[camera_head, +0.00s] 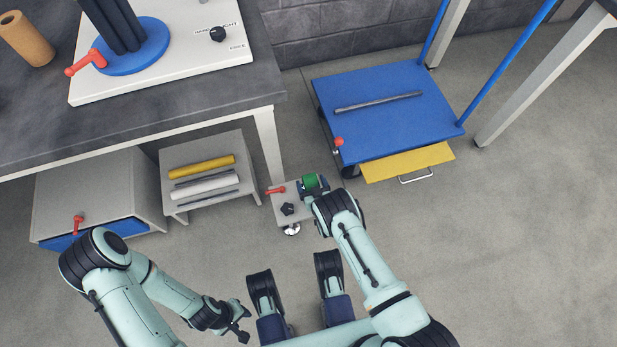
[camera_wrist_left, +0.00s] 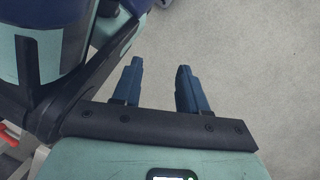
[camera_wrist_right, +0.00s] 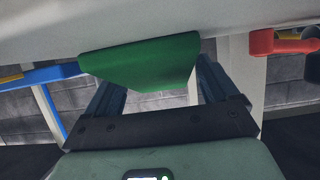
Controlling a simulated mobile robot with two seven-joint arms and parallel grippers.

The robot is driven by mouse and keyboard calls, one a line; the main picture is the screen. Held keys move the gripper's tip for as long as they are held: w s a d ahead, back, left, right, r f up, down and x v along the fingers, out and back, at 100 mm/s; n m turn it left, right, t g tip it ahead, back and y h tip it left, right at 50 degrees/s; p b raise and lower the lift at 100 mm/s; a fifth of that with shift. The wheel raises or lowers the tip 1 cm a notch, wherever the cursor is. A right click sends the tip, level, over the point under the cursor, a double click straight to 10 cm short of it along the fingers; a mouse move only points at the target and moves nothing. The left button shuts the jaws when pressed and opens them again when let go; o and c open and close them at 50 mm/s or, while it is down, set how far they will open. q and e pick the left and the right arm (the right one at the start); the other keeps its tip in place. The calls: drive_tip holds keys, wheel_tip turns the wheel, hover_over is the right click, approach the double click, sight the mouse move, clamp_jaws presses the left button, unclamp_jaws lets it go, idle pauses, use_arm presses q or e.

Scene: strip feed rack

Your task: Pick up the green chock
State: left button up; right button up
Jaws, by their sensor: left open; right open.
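The green chock (camera_head: 311,181) is at the upper right corner of a small light-grey stand (camera_head: 283,212). In the right wrist view the chock (camera_wrist_right: 140,62) lies against a pale surface, in front of and partly between my fingers. My right gripper (camera_head: 314,187) is at the chock, with its fingers apart; the chock covers part of the left finger in the right wrist view (camera_wrist_right: 155,85). I cannot tell if the fingers touch it. My left gripper (camera_head: 241,327) is open and empty, low over the floor; its two fingers show apart in the left wrist view (camera_wrist_left: 160,85).
The stand carries a red handle (camera_head: 275,190) and a black star knob (camera_head: 288,208). A low shelf (camera_head: 178,206) with rolls is left of it, beside a workbench (camera_head: 225,105). A blue cart (camera_head: 375,130) with a yellow drawer (camera_head: 400,163) is at right. Floor at lower right is clear.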

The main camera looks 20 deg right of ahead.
drive_tip(key=shift+r, duration=0.1)
drive_tip(key=shift+s, duration=0.1)
drive_tip(key=c, duration=1.2)
